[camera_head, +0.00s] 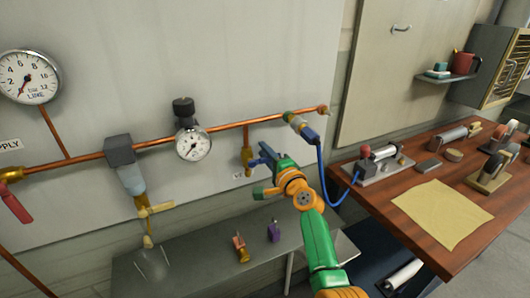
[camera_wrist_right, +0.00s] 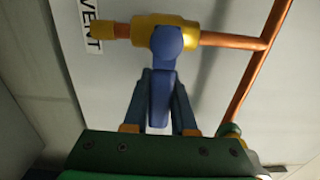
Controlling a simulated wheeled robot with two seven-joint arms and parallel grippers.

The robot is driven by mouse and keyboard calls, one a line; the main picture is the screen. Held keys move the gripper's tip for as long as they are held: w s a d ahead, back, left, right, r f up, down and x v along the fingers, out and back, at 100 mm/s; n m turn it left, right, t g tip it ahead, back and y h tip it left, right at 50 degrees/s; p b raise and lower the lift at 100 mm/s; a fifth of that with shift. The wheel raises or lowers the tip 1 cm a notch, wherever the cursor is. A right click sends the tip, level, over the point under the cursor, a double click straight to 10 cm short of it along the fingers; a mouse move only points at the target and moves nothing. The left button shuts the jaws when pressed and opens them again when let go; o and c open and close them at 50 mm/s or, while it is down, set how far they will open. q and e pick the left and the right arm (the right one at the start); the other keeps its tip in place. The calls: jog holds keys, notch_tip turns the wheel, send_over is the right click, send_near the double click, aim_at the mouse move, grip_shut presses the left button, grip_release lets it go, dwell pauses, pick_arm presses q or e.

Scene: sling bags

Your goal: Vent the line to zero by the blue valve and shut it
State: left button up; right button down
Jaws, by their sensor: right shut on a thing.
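The blue valve is a brass body (camera_wrist_right: 165,32) on a copper branch, with a blue lever (camera_wrist_right: 165,55). My right gripper (camera_wrist_right: 160,92) is shut on the blue lever, which appears to run across the branch in the right wrist view. In the head view, the brass vent body (camera_head: 247,157) hangs below the main pipe, and my right gripper (camera_head: 264,160) is just right of it, hiding most of the lever. The large line gauge (camera_head: 28,77) has its needle towards the lower left, seemingly near zero. My left gripper is not in view.
A regulator with a small gauge (camera_head: 193,146) and a filter bowl (camera_head: 130,180) sit on the copper pipe (camera_head: 90,157). A red lever (camera_head: 16,205) is at far left. A blue hose (camera_head: 322,172) runs to the wooden bench (camera_head: 395,205). A grey shelf (camera_head: 190,278) lies below.

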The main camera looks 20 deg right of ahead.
jog(key=shift+f, duration=0.1)
jog(key=c, duration=0.7)
grip_release()
jog(key=shift+s, duration=0.1)
jog(key=s, duration=0.3)
jog(key=s+d+p, duration=0.1)
jog(key=s, duration=0.2)
jog(key=shift+s+d, duration=0.2)
jog(key=shift+s, duration=0.2)
